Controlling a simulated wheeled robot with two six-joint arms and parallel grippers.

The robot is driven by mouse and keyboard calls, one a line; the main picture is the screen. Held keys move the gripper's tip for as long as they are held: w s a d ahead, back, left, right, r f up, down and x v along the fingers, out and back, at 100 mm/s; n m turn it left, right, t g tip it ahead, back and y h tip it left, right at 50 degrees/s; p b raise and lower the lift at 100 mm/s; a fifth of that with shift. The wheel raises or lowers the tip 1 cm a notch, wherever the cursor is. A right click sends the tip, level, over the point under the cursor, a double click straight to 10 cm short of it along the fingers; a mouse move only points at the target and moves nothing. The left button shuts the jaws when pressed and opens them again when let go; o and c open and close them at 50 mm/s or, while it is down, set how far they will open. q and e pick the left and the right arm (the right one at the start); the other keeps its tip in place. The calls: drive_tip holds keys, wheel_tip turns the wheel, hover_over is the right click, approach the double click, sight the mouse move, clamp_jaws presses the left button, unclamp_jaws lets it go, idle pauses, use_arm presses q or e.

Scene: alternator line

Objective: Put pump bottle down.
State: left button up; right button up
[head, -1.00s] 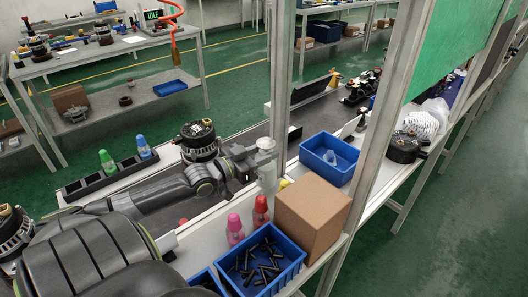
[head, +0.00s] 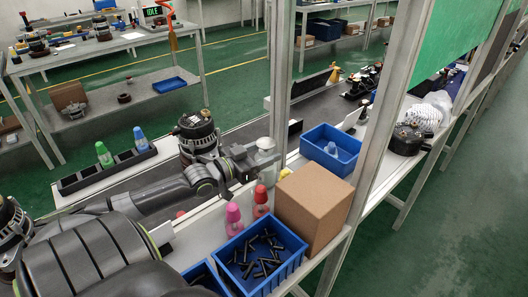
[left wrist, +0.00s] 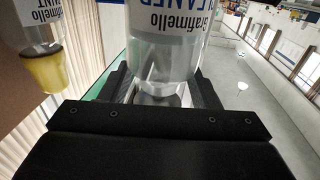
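My left gripper (head: 262,164) is above the near bench strip, left of the cardboard box. In the left wrist view a clear pump bottle (left wrist: 166,55) with a white label and dark lettering stands between the two fingers, which sit close on both sides of it. A pale top of the bottle (head: 265,144) shows at the gripper in the head view. Its base is hidden by the gripper, so I cannot tell whether it touches the surface. My right gripper is not in view.
Pink (head: 233,219) and red (head: 261,202) bottles stand near the gripper, with a yellow one (head: 285,174) behind. A blue bin of dark parts (head: 292,279), a cardboard box (head: 312,208) and another blue bin (head: 343,168) crowd the bench. An alternator (head: 197,135) stands behind.

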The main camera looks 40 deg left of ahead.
use_arm(q)
drive_tip(key=shift+r, duration=0.15)
drive_tip(key=shift+s+a+p, duration=0.1)
drive_tip(key=shift+s+p, duration=0.15)
drive_tip(key=shift+p, duration=0.1)
drive_tip(key=p+v, duration=0.3)
drive_tip(key=v, duration=0.8)
drive_tip(key=shift+s, duration=0.25)
drive_tip(key=shift+w, duration=0.1)
